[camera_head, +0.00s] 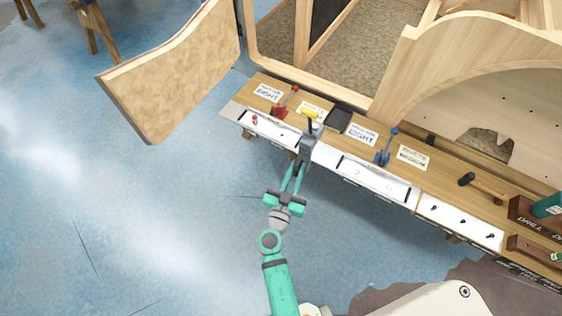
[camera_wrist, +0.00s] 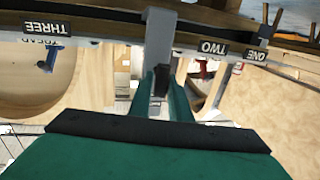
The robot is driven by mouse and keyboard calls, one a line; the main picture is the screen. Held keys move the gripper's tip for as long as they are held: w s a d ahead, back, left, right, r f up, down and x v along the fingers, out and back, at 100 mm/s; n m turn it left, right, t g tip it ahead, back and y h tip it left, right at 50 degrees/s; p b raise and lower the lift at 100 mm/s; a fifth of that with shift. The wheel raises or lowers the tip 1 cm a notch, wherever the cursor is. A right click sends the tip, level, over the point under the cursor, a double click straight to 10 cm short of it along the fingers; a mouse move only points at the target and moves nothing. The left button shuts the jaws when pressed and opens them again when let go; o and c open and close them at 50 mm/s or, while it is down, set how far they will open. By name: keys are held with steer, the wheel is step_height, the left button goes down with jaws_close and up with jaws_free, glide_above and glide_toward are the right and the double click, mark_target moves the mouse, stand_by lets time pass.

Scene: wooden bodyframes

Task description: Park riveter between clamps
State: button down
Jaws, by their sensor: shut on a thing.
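My gripper (camera_head: 301,163) is shut on a grey tool, the riveter (camera_head: 308,137), at the front edge of the workbench. In the wrist view the riveter (camera_wrist: 160,38) stands out beyond the green fingers (camera_wrist: 160,92). A red clamp (camera_head: 283,104) is on the bench to the left of it, and a blue clamp (camera_head: 385,148) is to the right. The red clamp (camera_wrist: 203,68) and blue clamp (camera_wrist: 50,57) also show upside down in the wrist view. A yellow piece (camera_head: 311,114) shows at the riveter's far end. I cannot tell whether the riveter touches the bench.
The bench (camera_head: 445,178) carries paper labels and a black block (camera_head: 338,116) just right of the riveter. A hammer (camera_head: 480,186) and dark wooden boxes (camera_head: 527,212) lie farther right. Wooden frames (camera_head: 430,70) stand behind. A wooden panel (camera_head: 175,75) is at left. The blue floor in front is clear.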

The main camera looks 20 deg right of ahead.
mark_target(309, 161)
steer(key=shift+s+d, duration=0.9)
steer(key=shift+s, duration=0.1)
steer(key=shift+s+d, duration=0.1)
steer(key=c, duration=1.6)
jaws_free()
steer(key=shift+c, duration=0.2)
steer(key=v, duration=1.1)
